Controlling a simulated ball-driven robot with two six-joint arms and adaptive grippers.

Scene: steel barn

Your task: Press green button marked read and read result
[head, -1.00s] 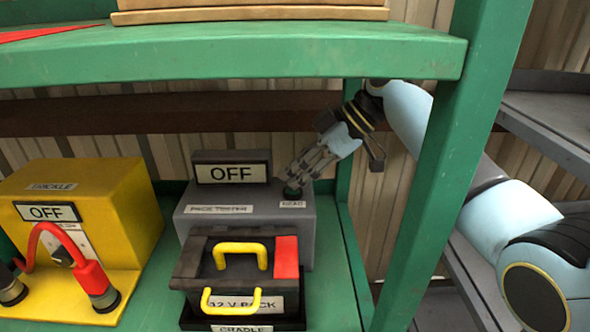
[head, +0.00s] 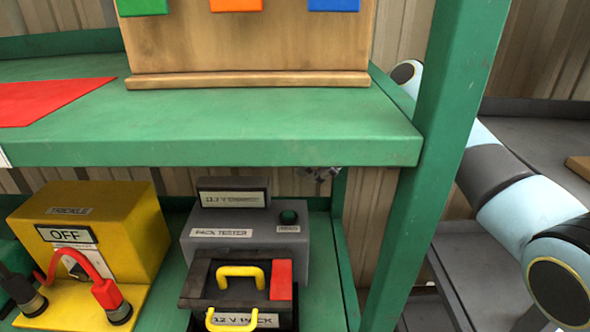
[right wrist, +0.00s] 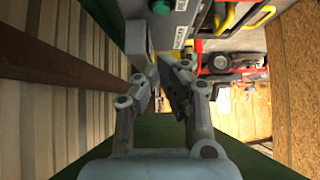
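The grey pack tester (head: 255,258) stands on the lower shelf. Its green button (head: 289,216), marked READ, shows uncovered and also appears at the top of the right wrist view (right wrist: 162,6). The tester's display (head: 233,198) shows a voltage that looks like 13.7 V; the word after it is too blurred to read surely. A black 12 V pack (head: 225,287) with yellow handles sits in front. My left gripper is out of view.
A yellow trickle charger (head: 120,230) reading OFF, with a red cable, stands left of the tester. The green upper shelf (head: 270,135) overhangs the tester and carries a wooden board (head: 250,50). A green post (head: 430,180) stands at the right.

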